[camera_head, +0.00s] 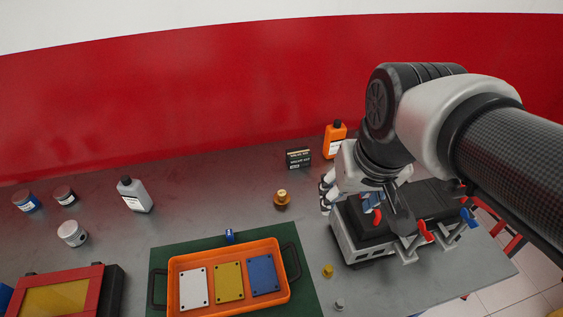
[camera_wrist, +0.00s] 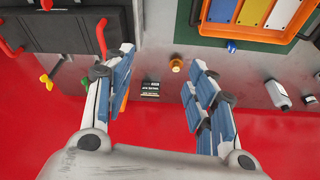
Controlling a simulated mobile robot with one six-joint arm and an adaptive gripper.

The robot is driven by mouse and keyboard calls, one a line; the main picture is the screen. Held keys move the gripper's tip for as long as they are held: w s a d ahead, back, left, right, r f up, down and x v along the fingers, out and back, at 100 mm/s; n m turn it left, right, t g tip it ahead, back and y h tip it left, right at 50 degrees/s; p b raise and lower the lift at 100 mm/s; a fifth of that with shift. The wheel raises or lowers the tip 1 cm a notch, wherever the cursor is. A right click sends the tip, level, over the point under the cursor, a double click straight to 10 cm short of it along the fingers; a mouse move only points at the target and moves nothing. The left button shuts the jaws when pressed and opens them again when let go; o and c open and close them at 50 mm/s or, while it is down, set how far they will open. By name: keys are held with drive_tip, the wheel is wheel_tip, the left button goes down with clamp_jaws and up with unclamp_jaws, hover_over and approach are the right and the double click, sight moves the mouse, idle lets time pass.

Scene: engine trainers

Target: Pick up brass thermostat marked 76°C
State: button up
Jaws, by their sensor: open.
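A small brass thermostat (camera_head: 281,198) stands on the grey bench, left of the engine trainer and behind the orange tray. In the wrist view it (camera_wrist: 176,66) shows in the gap between the fingertips, nearer the right finger. Any 76°C marking is too small to read. My gripper (camera_head: 348,198) is open and empty, to the right of the thermostat by the engine trainer's left end. In the wrist view both blue-and-white fingers of my gripper (camera_wrist: 160,62) are spread wide, apart from the thermostat.
The dark engine trainer (camera_head: 352,242) with red and blue levers stands under my arm. A black box (camera_head: 298,158) and orange bottle (camera_head: 335,138) stand behind the thermostat. An orange tray (camera_head: 176,291) holds three plates. A small yellow part (camera_head: 327,270) stands near the trainer.

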drive_tip(key=w+a+g+p, duration=0.1)
drive_tip(key=w+a+p, duration=0.2)
drive_tip(key=w, duration=0.9)
drive_tip(key=g+p, duration=0.3)
drive_tip(key=p, duration=0.1)
hover_over(282, 193)
wheel_tip(282, 193, down, 16)
drive_tip(key=r, duration=0.1)
drive_tip(key=shift+n, duration=0.3)
wheel_tip(282, 193, down, 12)
drive_tip(key=b, duration=0.3)
drive_tip(key=shift+a+f, duration=0.1)
drive_tip(key=shift+f, duration=0.15)
drive_tip(key=shift+f+b, duration=1.15)
drive_tip(key=shift+f, duration=1.75)
drive_tip(key=shift+r, duration=0.1)
drive_tip(key=shift+c, duration=0.2)
drive_tip(key=c, duration=0.7)
